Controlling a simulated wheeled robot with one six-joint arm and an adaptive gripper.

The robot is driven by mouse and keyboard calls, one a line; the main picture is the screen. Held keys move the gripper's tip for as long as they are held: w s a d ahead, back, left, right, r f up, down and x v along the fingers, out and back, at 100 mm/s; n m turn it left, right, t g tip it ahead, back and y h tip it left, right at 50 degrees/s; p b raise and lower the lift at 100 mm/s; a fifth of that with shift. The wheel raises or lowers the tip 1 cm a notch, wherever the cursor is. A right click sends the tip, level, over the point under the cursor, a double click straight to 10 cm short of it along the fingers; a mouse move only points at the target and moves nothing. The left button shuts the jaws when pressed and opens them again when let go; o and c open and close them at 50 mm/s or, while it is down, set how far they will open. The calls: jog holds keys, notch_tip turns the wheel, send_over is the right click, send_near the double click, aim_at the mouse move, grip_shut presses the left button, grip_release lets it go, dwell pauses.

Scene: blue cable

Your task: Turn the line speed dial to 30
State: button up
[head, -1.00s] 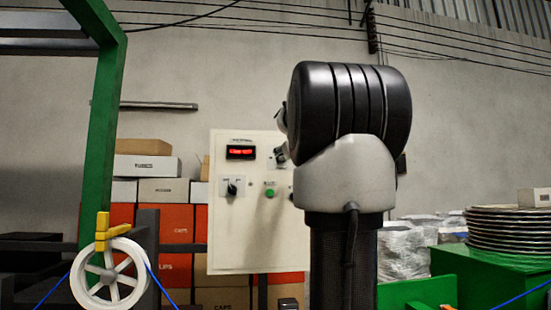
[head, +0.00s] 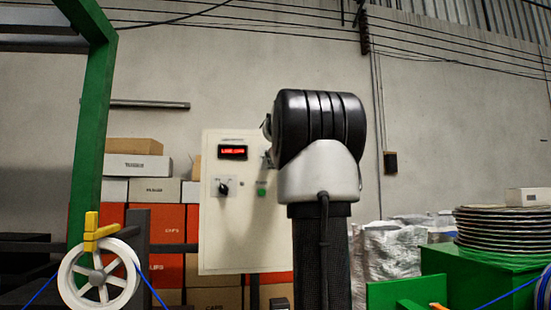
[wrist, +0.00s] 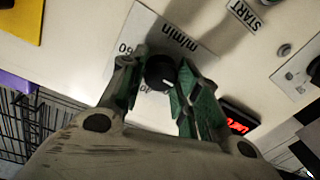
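The black line speed dial (wrist: 160,72) sits on a pale plate (wrist: 183,28) marked "m/min" in the wrist view, with "60" beside it. Other scale numbers are partly covered, and I cannot read the dial's setting. My gripper (wrist: 157,68) has its two green-padded fingers parted, one on each side of the dial. The right finger is very near the dial or touching it; a narrow gap seems to show at the left finger.
A red-lit display (head: 233,152), a black selector knob (head: 223,188) and a green button (head: 262,192) are on the panel. A START label (wrist: 244,14) is near the dial's plate. Boxes (head: 155,190) stand behind; a green frame (head: 92,130) stands left.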

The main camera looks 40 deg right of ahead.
jog(key=shift+c, duration=0.8)
jog(key=shift+f+m, duration=0.1)
jog(key=shift+m, duration=4.3)
jog(key=o, duration=1)
